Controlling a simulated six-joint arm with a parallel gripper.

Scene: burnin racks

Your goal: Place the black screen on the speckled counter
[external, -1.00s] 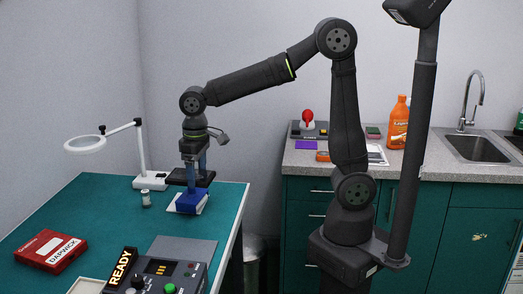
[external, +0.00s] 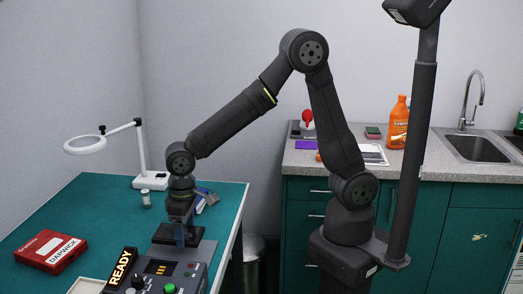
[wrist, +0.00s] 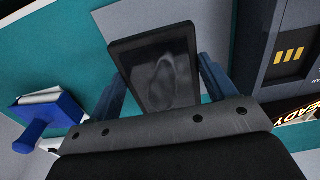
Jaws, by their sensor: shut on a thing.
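The black screen (wrist: 157,62) is a dark flat panel with a grey smudged face in the wrist view. It sits between the two blue fingers of my gripper (wrist: 160,88), which is shut on it. In the external view my gripper (external: 180,236) points down at the front of the green table, with the dark screen (external: 162,235) at its fingers, over or on the grey mat. I cannot tell whether the screen touches the mat. The speckled counter (external: 412,162) is grey and stands at the right, behind my arm's base, far from my gripper.
The control box (external: 160,268) and READY sign (external: 121,267) are close to my gripper. A blue-handled tool (external: 208,196), small jar (external: 146,200), lamp (external: 140,150) and red box (external: 50,250) share the table. The counter holds an orange bottle (external: 398,122), papers (external: 372,154) and a sink (external: 475,148).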

